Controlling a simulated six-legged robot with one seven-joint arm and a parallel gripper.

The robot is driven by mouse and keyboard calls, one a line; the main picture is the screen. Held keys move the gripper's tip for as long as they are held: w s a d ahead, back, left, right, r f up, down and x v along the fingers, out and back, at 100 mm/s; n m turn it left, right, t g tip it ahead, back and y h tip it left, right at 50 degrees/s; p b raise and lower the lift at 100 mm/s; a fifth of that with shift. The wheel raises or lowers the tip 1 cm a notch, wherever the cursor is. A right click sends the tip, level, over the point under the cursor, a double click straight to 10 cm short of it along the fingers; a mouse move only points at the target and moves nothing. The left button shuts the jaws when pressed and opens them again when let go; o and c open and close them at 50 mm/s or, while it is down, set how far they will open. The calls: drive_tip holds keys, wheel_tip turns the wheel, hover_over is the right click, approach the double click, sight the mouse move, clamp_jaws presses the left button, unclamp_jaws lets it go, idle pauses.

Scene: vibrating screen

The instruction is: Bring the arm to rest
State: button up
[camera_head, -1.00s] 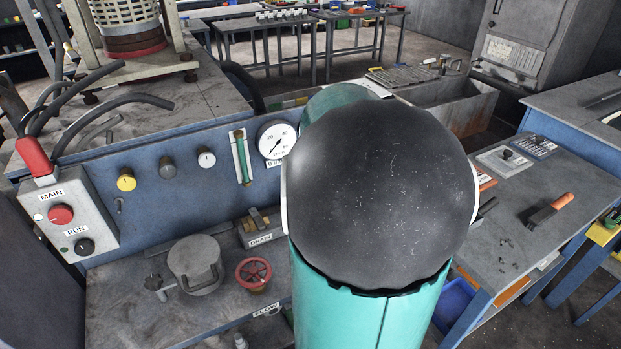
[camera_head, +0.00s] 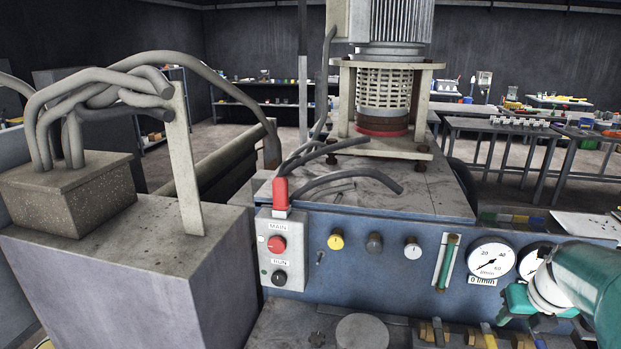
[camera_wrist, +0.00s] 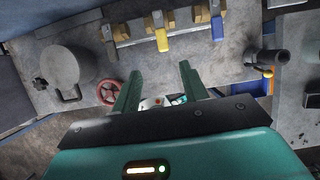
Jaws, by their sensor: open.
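My teal arm (camera_head: 590,285) shows at the lower right of the head view, over the front of the blue panel. Its fingertips cannot be made out there. In the wrist view my gripper (camera_wrist: 157,82) has two green fingers standing apart. It is open, with nothing clamped between them. Behind the fingers lies the grey bench top, with a small white and red item partly hidden between them.
The blue panel (camera_head: 380,258) carries knobs, a dial gauge (camera_head: 491,259) and a red MAIN button (camera_head: 276,244). The wrist view shows a lidded pot (camera_wrist: 62,68), a red handwheel (camera_wrist: 108,93) and a yellow lever (camera_wrist: 161,39). A cabled box (camera_head: 70,190) stands left.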

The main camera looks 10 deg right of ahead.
drive_tip(key=w+a+r+n+t+y, duration=0.1)
drive_tip(key=a+r+n, duration=0.1)
drive_tip(key=a+n, duration=0.75)
drive_tip(key=w+a+r+n+y, duration=0.1)
drive_tip(key=a+r+n, duration=0.1)
drive_tip(key=a+n, duration=0.75)
drive_tip(key=s+a+n, duration=0.3)
drive_tip(key=a+n, duration=0.4)
drive_tip(key=n, duration=0.3)
drive_tip(key=s+a+n, duration=0.4)
drive_tip(key=a+n, duration=0.2)
drive_tip(key=n, duration=0.5)
drive_tip(key=shift+a, duration=0.35)
